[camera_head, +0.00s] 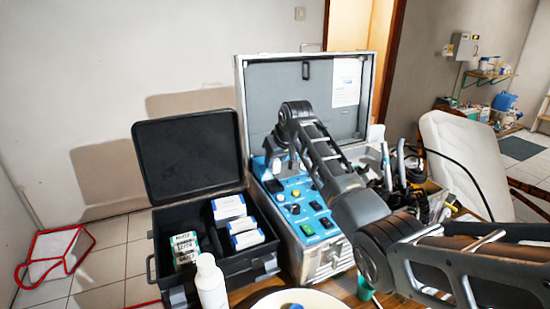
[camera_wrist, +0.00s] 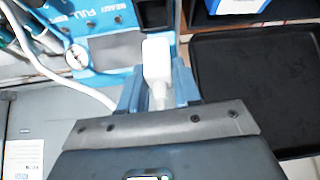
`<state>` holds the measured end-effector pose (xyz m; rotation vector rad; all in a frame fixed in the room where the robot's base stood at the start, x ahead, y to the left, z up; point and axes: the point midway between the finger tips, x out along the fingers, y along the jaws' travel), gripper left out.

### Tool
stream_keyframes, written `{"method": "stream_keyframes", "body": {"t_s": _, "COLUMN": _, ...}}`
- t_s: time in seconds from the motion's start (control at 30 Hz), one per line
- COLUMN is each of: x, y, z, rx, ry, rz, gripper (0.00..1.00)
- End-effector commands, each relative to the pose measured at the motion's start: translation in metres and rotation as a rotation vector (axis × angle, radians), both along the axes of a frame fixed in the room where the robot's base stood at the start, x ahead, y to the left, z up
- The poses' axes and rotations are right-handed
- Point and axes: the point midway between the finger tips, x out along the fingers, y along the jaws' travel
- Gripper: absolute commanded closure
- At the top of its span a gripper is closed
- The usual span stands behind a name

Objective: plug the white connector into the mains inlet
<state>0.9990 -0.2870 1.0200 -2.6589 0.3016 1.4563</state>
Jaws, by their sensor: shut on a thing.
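In the wrist view, my gripper (camera_wrist: 158,88) is shut on the white connector (camera_wrist: 156,58), which sticks out beyond the fingertips over the blue control panel (camera_wrist: 108,50). In the head view, my gripper (camera_head: 275,152) is small and partly hidden by my arm, near the back left corner of the blue panel (camera_head: 290,200) in the open metal case. I cannot make out the mains inlet in either view. I cannot tell whether the connector touches the panel.
A black case (camera_head: 153,262) holding several small boxes stands open left of the metal case (camera_head: 326,262). Its raised lid (camera_head: 187,155) is close to my gripper and fills the right of the wrist view (camera_wrist: 255,80). A white cable (camera_wrist: 45,68) crosses the wrist view's left. A white bottle (camera_head: 210,283) stands in front.

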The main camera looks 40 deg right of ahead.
Motion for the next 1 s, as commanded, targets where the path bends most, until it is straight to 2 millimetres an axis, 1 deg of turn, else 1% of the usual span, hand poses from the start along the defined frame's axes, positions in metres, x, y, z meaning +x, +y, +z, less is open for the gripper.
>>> {"method": "stream_keyframes", "body": {"t_s": 0.03, "x": 0.0, "y": 0.0, "z": -0.008, "rx": 0.0, "ry": 0.001, "rz": 0.0, "gripper": 0.97}}
{"method": "stream_keyframes", "body": {"t_s": 0.17, "x": 0.0, "y": 0.0, "z": -0.021, "rx": 0.001, "ry": 0.0, "rz": -0.001, "gripper": 0.97}}
{"method": "stream_keyframes", "body": {"t_s": 0.27, "x": 0.001, "y": 0.0, "z": -0.017, "rx": 0.0, "ry": -0.001, "rz": -0.001, "gripper": 0.97}}
{"method": "stream_keyframes", "body": {"t_s": 0.7, "x": -0.001, "y": 0.0, "z": -0.024, "rx": 0.0, "ry": -0.001, "rz": 0.0, "gripper": 0.97}}
{"method": "stream_keyframes", "body": {"t_s": 1.0, "x": -0.001, "y": 0.0, "z": -0.024, "rx": 0.0, "ry": -0.001, "rz": 0.0, "gripper": 0.97}}
